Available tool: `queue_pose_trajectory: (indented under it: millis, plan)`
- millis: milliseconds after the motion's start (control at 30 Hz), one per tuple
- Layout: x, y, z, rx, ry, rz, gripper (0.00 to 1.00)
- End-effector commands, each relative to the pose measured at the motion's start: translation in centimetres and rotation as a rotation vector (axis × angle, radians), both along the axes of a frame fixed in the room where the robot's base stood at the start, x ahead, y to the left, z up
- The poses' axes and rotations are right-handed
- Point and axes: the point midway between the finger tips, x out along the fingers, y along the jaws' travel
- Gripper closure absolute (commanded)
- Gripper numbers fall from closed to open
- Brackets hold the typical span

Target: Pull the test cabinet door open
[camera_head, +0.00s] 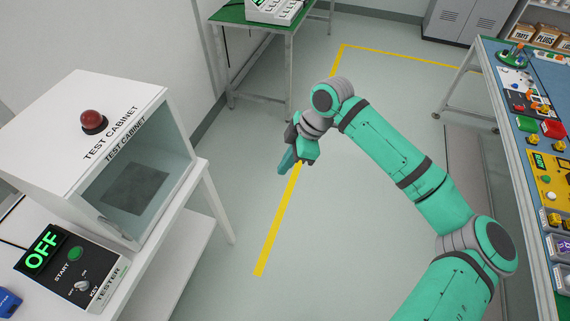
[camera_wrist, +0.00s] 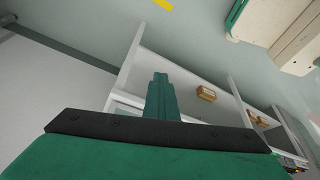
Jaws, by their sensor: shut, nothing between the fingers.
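The white test cabinet (camera_head: 62,98) stands on a white bench at the left of the head view, with a red dome on top. Its see-through front, the door (camera_head: 150,165), faces right toward the floor, and a dark square pad shows inside.
A tester box (camera_head: 72,262) reading OFF sits in front of the cabinet. A green-topped table (camera_head: 240,16) stands at the back and a long workbench (camera_head: 497,100) on the right. The floor between, with a yellow line (camera_head: 290,190), is clear.

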Motion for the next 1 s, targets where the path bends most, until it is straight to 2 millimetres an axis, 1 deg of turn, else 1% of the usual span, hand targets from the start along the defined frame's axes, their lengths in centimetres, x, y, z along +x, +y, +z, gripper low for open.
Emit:
queue_pose_trajectory:
  millis: [233,300,567,667,767,867,1000]
  plan:
    - [0.0,0.0,0.0,0.000,0.000,0.000,0.99]
    - [0.0,0.0,0.0,0.000,0.000,0.000,0.85]
    - [0.0,0.0,0.0,0.000,0.000,0.000,0.85]
    - [0.0,-0.1,0.3,0.000,0.000,0.000,0.85]
    - [0.1,-0.5,1.3,0.001,-0.002,-0.001,0.85]
    - [0.1,-1.1,2.8,0.001,-0.003,-0.001,0.85]
    - [0.1,-2.2,5.3,0.001,-0.002,-0.001,0.85]
